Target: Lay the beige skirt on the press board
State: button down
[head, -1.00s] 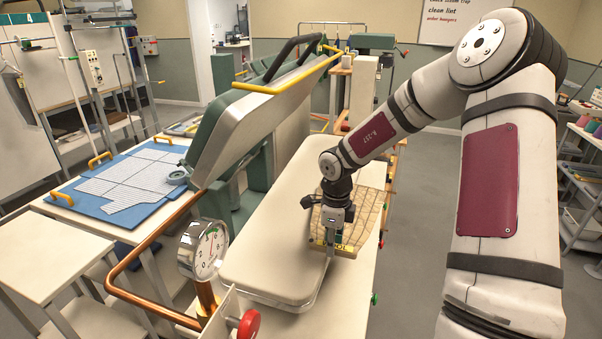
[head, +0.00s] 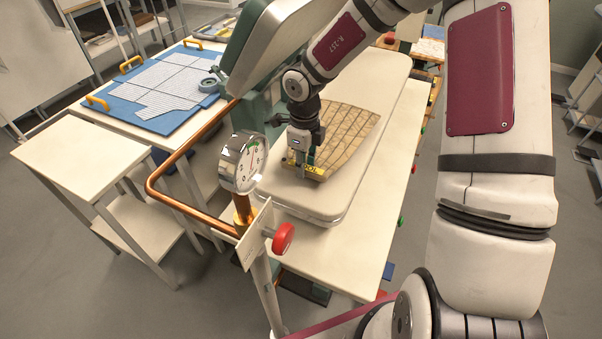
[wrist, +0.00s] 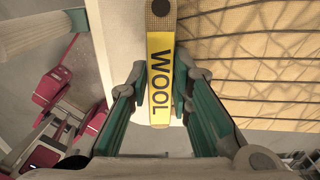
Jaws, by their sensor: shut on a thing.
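The beige skirt (head: 345,135), a flat panel with dark grid lines, spreads over the pale press board (head: 393,80) in the head view. At its near left end is a yellow strip marked WOOL (head: 312,172). My gripper (head: 303,163) points down over the near part of the board and is shut on the skirt at this strip. In the wrist view the strip (wrist: 160,75) stands between my fingers (wrist: 158,110), with the skirt (wrist: 255,65) stretching to the right. Whether the whole skirt touches the board is unclear.
The raised green press head (head: 262,62) stands left of the board. A round gauge (head: 240,162), copper rail (head: 165,160) and red knob (head: 283,238) are at the near left. A blue mat with striped cloth (head: 165,85) lies on the table beyond. The board's near end is bare.

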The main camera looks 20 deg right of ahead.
jog(key=shift+a+f, duration=0.1)
jog(key=shift+a, duration=0.4)
notch_tip(320, 180, down, 3)
jog(key=shift+f+p, duration=0.2)
jog(key=shift+p, duration=0.1)
jog(key=c, duration=1.4)
grip_release()
jog(key=shift+c, duration=0.2)
jog(key=shift+r, duration=0.1)
notch_tip(320, 180, up, 12)
jog(key=shift+d+f, duration=0.1)
